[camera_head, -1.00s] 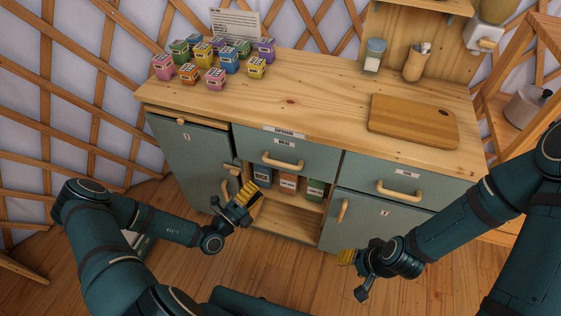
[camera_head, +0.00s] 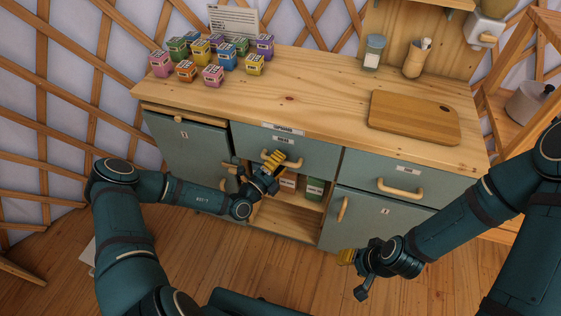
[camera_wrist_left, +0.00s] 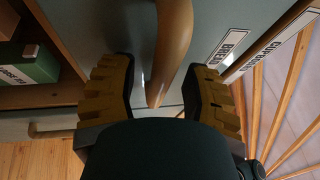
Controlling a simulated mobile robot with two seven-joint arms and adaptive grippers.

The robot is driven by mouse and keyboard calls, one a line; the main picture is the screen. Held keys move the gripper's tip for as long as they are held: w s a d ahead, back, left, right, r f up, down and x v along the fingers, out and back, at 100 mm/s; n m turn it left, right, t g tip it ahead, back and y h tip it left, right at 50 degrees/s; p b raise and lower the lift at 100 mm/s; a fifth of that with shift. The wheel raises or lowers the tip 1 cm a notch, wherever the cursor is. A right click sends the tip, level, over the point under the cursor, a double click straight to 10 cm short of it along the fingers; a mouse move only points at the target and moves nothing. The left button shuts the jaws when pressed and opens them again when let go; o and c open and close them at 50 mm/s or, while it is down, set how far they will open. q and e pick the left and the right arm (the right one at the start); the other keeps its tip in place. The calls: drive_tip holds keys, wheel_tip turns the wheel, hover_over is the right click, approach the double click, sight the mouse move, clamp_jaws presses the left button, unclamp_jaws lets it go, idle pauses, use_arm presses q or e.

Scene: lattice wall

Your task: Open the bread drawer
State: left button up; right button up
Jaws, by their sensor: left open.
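The bread drawer (camera_head: 309,156) is the grey-green front in the middle of the cabinet, under the counter. It looks shut and carries a small BREAD label, which also shows in the left wrist view (camera_wrist_left: 232,46). Its curved wooden handle (camera_wrist_left: 172,45) stands between the fingers of my open left gripper (camera_wrist_left: 160,95); in the left wrist view neither finger clearly touches it. In the head view my left gripper (camera_head: 270,170) is at the drawer front and hides part of the handle. My right gripper (camera_head: 352,270) hangs low in front of the right cabinet door, away from the drawer.
Under the drawer is an open shelf (camera_head: 287,219) with several boxes. Another drawer (camera_head: 408,178) is to the right. The counter (camera_head: 300,93) holds several coloured boxes (camera_head: 211,58) and a cutting board (camera_head: 413,117).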

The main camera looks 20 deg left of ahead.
use_arm(q)
clamp_jaws()
drive_tip(key=shift+s, duration=0.1)
drive_tip(key=s+a+p, duration=0.1)
drive_tip(key=s+p, duration=0.6)
drive_tip(key=s, duration=2.2)
drive_tip(key=shift+s+p, duration=0.25)
drive_tip(key=shift+p, duration=0.1)
